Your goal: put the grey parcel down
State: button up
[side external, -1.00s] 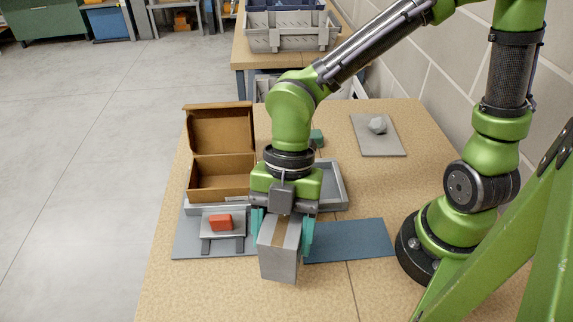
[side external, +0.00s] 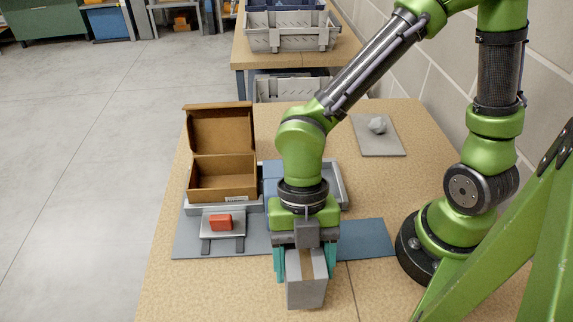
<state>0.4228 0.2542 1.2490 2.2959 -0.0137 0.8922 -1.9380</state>
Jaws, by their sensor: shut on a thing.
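The grey parcel (side external: 312,292) is a box with a brown tape strip along its top. My gripper (side external: 306,274) is shut on it, with one teal finger on each side. The parcel is upright at the front of the table (side external: 400,285), in front of the blue mat (side external: 365,238). Whether its underside touches the table I cannot tell. My gripper and wrist hide part of the mat and the parcel's back.
An open cardboard box (side external: 222,178) stands at left behind a red block (side external: 221,222) on a small grey stand (side external: 208,233). A grey tray (side external: 343,190) is behind my wrist. A grey lump (side external: 377,125) lies on a plate (side external: 378,146).

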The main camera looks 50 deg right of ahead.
jog(key=shift+w+a+f, duration=0.8)
jog(key=shift+w+a, duration=0.35)
jog(key=shift+a, duration=0.6)
jog(key=shift+w+a+f, duration=0.75)
jog(key=shift+w+a, duration=0.4)
jog(key=shift+a, duration=0.6)
jog(key=shift+w+a+f, duration=0.8)
jog(key=shift+w+a, duration=0.35)
jog(key=shift+a, duration=0.6)
jog(key=shift+f, duration=0.15)
jog(key=o, duration=1.2)
jog(key=shift+o, duration=0.2)
